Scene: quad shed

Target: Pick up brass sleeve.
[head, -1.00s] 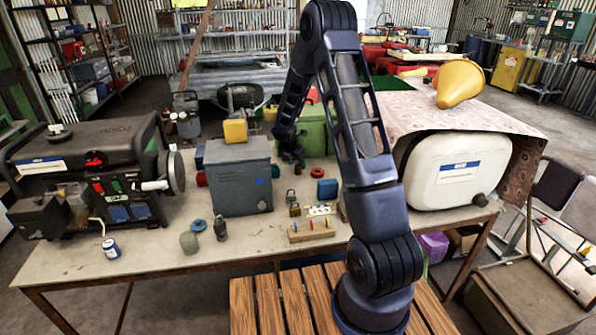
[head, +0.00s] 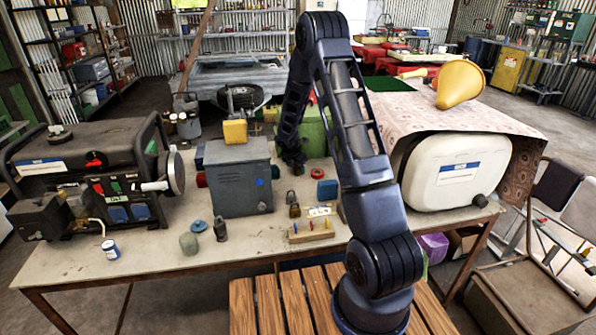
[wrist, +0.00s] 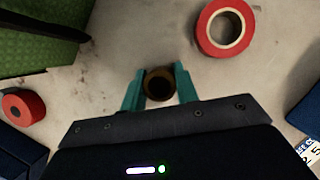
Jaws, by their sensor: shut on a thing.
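In the wrist view the brass sleeve (wrist: 160,82) is a short brown-gold ring with a dark hollow, seen end-on. It sits between the two teal fingers of my gripper (wrist: 160,90), which are shut on it. I cannot tell whether the sleeve touches the tabletop or is lifted. In the head view my gripper (head: 294,166) is a dark shape beside the right side of the grey metal box, and the sleeve cannot be made out there.
A red tape roll (wrist: 224,28) lies close to the sleeve, and a smaller red roll (wrist: 22,107) lies at left. A green container (wrist: 40,35) stands near. The grey box (head: 238,178), padlock (head: 293,203) and blue block (head: 327,189) surround the spot.

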